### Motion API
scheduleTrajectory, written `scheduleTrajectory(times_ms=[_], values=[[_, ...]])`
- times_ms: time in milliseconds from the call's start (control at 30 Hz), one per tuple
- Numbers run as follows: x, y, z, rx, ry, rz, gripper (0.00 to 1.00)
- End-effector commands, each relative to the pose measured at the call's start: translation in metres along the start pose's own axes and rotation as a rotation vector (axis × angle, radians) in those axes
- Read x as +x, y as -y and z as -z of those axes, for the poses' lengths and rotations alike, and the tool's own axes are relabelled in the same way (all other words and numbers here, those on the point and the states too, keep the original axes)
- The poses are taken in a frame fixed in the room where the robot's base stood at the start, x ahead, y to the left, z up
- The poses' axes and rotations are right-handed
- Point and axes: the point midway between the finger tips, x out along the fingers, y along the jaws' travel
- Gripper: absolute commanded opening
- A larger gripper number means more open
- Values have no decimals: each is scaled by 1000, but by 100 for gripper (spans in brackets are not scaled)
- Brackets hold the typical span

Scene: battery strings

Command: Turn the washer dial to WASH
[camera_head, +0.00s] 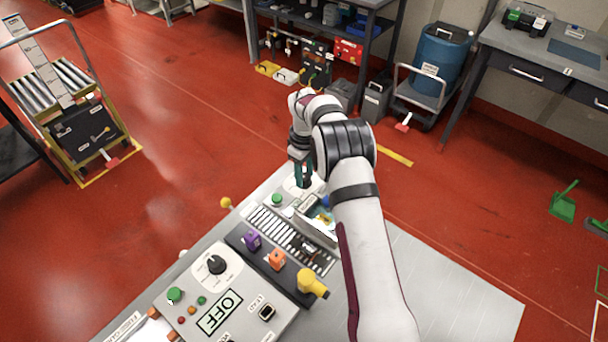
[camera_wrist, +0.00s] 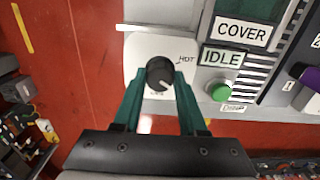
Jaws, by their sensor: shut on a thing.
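In the wrist view, a round black dial (camera_wrist: 159,73) sits on a white plate (camera_wrist: 137,52) with a HOT label at its upper right. A label below the dial is partly covered and unreadable. A light mark on the dial seems to point to the lower right. The green fingers of my gripper (camera_wrist: 157,80) are shut on the dial, one on each side. In the head view my gripper (camera_head: 302,181) points down at the far end of the bench, and the dial there is mostly hidden by it. I cannot read WASH anywhere.
Right of the dial are an IDLE display (camera_wrist: 221,57), a green button (camera_wrist: 220,92) and a COVER label (camera_wrist: 241,31). Nearer on the bench, another black dial (camera_head: 215,264) sits on a panel with an OFF display (camera_head: 220,312). A yellow handle (camera_head: 312,284) sticks up nearby.

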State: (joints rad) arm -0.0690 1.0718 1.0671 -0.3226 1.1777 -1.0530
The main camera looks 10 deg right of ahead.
Motion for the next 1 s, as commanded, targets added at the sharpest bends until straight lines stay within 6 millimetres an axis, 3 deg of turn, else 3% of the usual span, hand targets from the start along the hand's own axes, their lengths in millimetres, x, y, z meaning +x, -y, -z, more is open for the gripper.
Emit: scheduleTrajectory(times_ms=[33,67,200,533,833,1000], values=[[-1,2,2,0,-4,2,0],[-1,2,2,1,-4,2,45],[-1,1,2,1,-3,2,68],[-3,1,1,3,-2,1,68],[-32,0,1,3,-2,-1,68],[-35,1,0,3,0,1,68]])
